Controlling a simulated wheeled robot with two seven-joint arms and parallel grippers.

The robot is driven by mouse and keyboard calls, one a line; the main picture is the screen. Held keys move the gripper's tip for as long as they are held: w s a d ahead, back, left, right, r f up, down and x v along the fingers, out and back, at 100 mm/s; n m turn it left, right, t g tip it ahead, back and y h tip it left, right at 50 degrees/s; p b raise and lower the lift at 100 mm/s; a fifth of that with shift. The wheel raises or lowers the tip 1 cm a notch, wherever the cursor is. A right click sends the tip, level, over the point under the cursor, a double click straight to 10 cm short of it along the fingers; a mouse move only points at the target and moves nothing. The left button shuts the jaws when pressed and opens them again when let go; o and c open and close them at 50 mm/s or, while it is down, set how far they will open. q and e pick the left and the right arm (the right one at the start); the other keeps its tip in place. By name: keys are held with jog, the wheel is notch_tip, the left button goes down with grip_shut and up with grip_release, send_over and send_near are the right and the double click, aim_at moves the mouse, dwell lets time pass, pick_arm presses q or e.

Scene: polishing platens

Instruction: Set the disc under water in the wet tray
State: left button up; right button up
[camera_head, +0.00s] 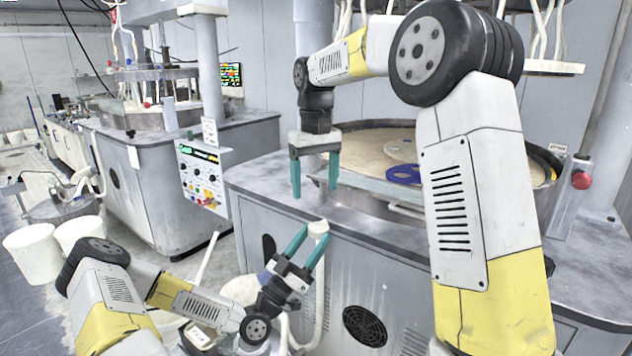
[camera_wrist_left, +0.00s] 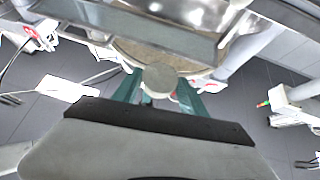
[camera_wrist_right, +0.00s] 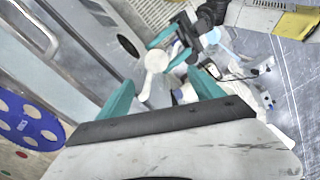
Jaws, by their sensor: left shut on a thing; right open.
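My left gripper (camera_head: 311,240) is low in front of the grey cabinet, its teal fingers pointing up and to the right. It is shut on a small pale disc (camera_head: 318,228). In the left wrist view the disc (camera_wrist_left: 159,79) shows as a round grey-beige face between the fingertips. A pale disc-like shape (camera_wrist_right: 157,61) also shows by the left fingers in the right wrist view. My right gripper (camera_head: 314,178) is open and empty, pointing down by the cabinet's front top edge. I cannot make out a wet tray for certain in any view.
A round beige platen (camera_head: 375,145) in the bench top carries a blue holed carrier (camera_head: 404,174). A red button (camera_head: 581,180) is at the right. A control panel (camera_head: 203,175) stands at the left bench. White buckets (camera_head: 33,250) are on the floor at left.

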aim_at(316, 227)
notch_tip(316, 227, down, 12)
jog(key=shift+r, duration=0.2)
dwell(0.4)
jog(key=c, duration=1)
jog(key=o, duration=1)
